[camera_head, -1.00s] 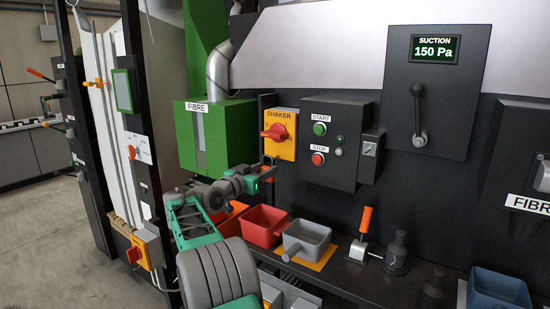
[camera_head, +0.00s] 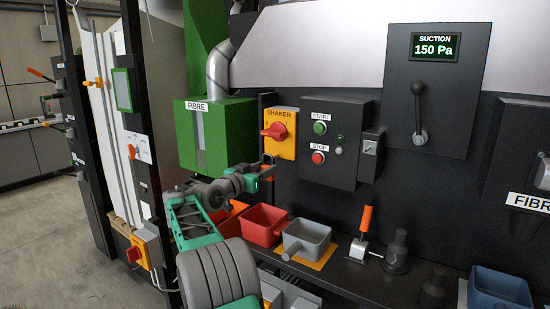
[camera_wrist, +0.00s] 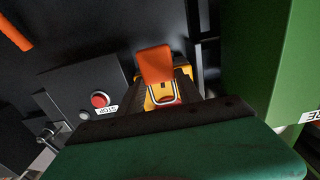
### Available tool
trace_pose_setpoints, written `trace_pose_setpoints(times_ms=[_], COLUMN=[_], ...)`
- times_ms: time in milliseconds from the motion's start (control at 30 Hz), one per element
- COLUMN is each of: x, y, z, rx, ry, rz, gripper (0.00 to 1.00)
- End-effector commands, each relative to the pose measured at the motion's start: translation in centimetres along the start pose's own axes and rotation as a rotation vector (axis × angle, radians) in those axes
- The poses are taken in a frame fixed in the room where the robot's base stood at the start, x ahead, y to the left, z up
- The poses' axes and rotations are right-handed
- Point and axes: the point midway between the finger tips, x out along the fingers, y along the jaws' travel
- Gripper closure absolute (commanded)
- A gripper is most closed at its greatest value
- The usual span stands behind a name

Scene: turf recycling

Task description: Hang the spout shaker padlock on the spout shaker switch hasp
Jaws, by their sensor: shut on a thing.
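The orange padlock (camera_wrist: 154,64) is in my gripper (camera_wrist: 162,92), between its dark fingers in the wrist view. Its pale metal shackle borders the yellow shaker switch plate (camera_wrist: 155,103) there. In the head view the yellow shaker switch (camera_head: 281,132) with its red handle is on the dark machine panel. My gripper (camera_head: 268,172) is just below the switch's lower left corner in that view. Only a sliver of orange shows at the fingertips there. The hasp is not clearly visible, and I cannot tell whether the shackle passes through it.
The START/STOP box (camera_head: 329,142) is right of the switch, and the green fibre box (camera_head: 216,138) is left. A red bin (camera_head: 265,226) and a grey bin (camera_head: 307,238) stand on the shelf below. An orange-handled lever (camera_head: 365,230) stands farther right.

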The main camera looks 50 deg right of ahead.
Motion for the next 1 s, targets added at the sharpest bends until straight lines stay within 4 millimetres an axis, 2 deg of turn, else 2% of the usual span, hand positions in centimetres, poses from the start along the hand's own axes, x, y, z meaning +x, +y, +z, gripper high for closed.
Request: trace_pose_setpoints(times_ms=[500,1000], x=[0.1,1.4], y=[0.0,0.0], z=[-0.1,-0.1], rx=[0.001,0.001], ry=[0.001,0.001], rz=[0.0,0.0], gripper=[1.0,1.0])
